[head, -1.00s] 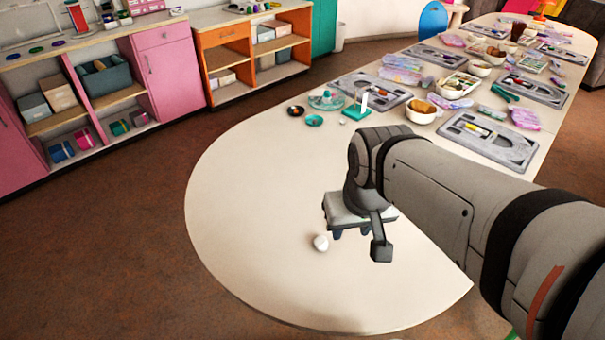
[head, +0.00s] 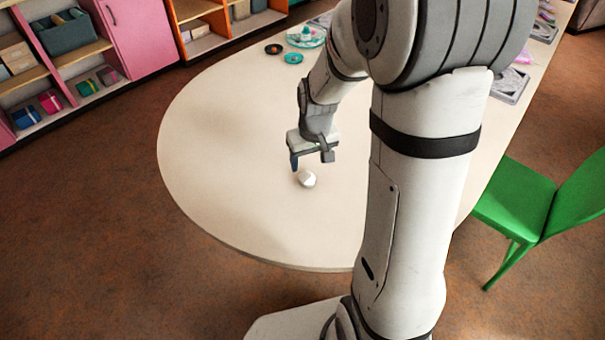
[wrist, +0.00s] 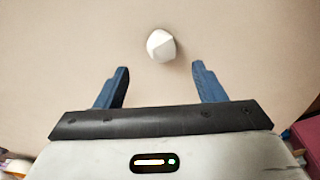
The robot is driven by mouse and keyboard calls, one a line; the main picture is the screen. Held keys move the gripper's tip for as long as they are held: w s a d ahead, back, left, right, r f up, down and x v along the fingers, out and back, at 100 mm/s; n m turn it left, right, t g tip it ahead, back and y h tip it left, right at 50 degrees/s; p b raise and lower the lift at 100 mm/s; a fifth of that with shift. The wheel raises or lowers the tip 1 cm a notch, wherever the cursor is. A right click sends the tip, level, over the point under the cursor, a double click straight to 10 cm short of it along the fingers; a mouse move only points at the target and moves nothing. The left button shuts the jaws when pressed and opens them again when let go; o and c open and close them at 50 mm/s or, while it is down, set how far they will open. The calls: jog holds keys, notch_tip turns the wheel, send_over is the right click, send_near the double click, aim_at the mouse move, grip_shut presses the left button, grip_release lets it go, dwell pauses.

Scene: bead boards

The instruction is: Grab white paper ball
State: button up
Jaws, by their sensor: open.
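The white paper ball (head: 307,178) lies on the cream table (head: 230,130), just in front of my gripper (head: 309,164) in the head view. In the wrist view the paper ball (wrist: 161,45) sits just beyond the fingertips, roughly midway between them. My gripper (wrist: 160,78) has its two blue fingers wide apart with nothing between them. In the head view one blue finger shows clearly, and the gripper points down near the tabletop. I cannot tell its exact height above the table.
Small dark and teal dishes (head: 293,58) and a clear container (head: 306,38) stand toward the back of the table. A green chair (head: 520,195) stands at the right. The tabletop around the ball is clear. Shelves (head: 75,60) line the left.

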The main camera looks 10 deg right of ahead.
aim_at(307, 176)
jog(key=f, duration=0.7)
jog(key=shift+w+a, duration=0.15)
jog(key=shift+w, duration=0.2)
jog(key=c, duration=1.1)
